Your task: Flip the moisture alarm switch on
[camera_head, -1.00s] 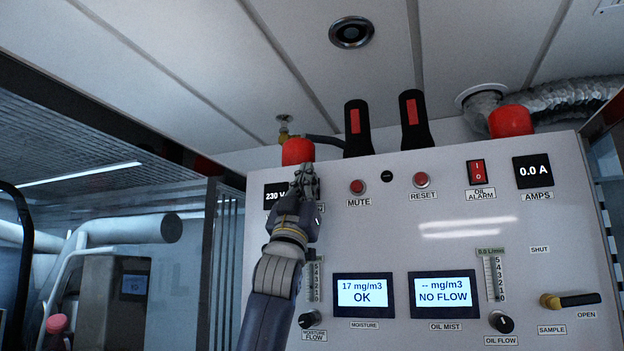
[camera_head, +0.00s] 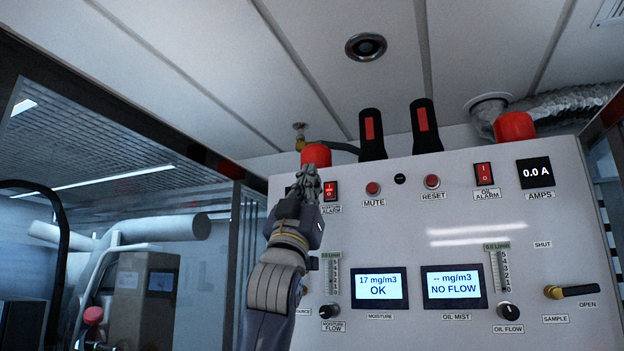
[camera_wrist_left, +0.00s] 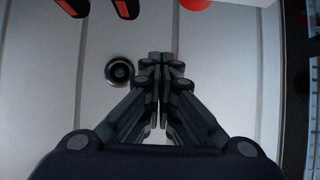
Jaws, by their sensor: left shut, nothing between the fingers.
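The moisture alarm switch (camera_head: 330,191) is a red rocker at the upper left of the white panel (camera_head: 420,230) in the head view. Its label sits under it and is partly covered by my gripper. My left gripper (camera_head: 308,176) points upward just left of the switch, with its fingers shut and empty. I cannot tell whether it touches the panel or the switch. In the left wrist view the shut fingers (camera_wrist_left: 160,62) show against the ceiling, and the switch is not in view there. My right gripper is not in view.
A red lamp (camera_head: 316,155) is just above the gripper on the panel top. The red mute button (camera_head: 373,189), reset button (camera_head: 432,182) and oil alarm switch (camera_head: 484,174) run to the right. The moisture display (camera_head: 379,289) reads OK. Two black-and-red handles (camera_head: 372,135) rise behind.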

